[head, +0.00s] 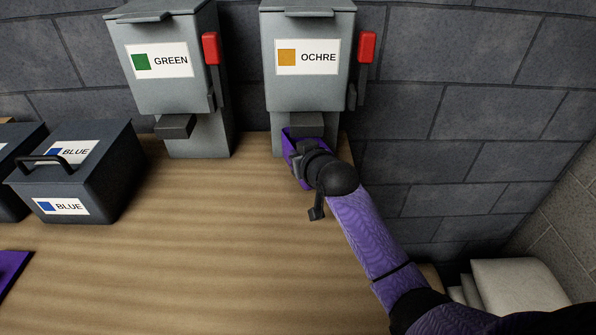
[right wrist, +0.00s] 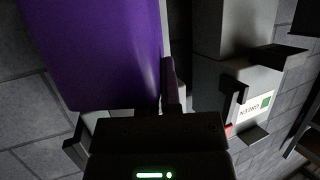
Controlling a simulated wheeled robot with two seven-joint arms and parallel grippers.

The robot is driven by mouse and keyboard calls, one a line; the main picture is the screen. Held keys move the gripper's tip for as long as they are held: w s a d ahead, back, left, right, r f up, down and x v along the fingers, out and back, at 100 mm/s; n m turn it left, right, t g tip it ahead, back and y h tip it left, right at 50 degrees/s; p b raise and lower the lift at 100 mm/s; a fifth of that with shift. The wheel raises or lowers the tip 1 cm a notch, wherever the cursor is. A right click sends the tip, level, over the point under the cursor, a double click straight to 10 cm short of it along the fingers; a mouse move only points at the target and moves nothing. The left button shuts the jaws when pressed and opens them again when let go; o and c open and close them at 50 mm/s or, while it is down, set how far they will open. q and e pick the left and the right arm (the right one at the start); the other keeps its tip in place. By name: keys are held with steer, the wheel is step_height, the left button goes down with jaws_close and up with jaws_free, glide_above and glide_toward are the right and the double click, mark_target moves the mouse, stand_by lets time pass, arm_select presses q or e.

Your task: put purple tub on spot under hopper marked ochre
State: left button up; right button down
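The purple tub (head: 288,139) is beneath the spout of the grey hopper marked ochre (head: 307,92), mostly hidden behind my right gripper (head: 300,156). In the right wrist view the tub (right wrist: 95,50) fills the upper left as a large purple face. My right gripper (right wrist: 168,95) appears shut on the tub's wall, with one finger along its right edge and the other hidden. The spot under the ochre hopper is hidden, and I cannot tell whether the tub rests on the bench. My left gripper is not in view.
A grey hopper marked green (head: 165,90) stands to the left; it also shows in the right wrist view (right wrist: 230,85). Dark boxes marked blue (head: 110,185) stand at the left. A purple flat thing (head: 10,268) lies at lower left. The wooden bench (head: 220,240) is clear in the middle.

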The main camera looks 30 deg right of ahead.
step_height(320, 180, down, 3)
steer(key=shift+f+b, duration=0.15)
steer(key=shift+b, duration=0.6)
steer(key=shift+f, duration=0.15)
steer(key=c, duration=0.8)
jaws_free()
steer(key=shift+r, duration=0.2)
steer(key=p+v, duration=0.5)
steer(key=v, duration=0.7)
steer(key=shift+s+f, duration=0.1)
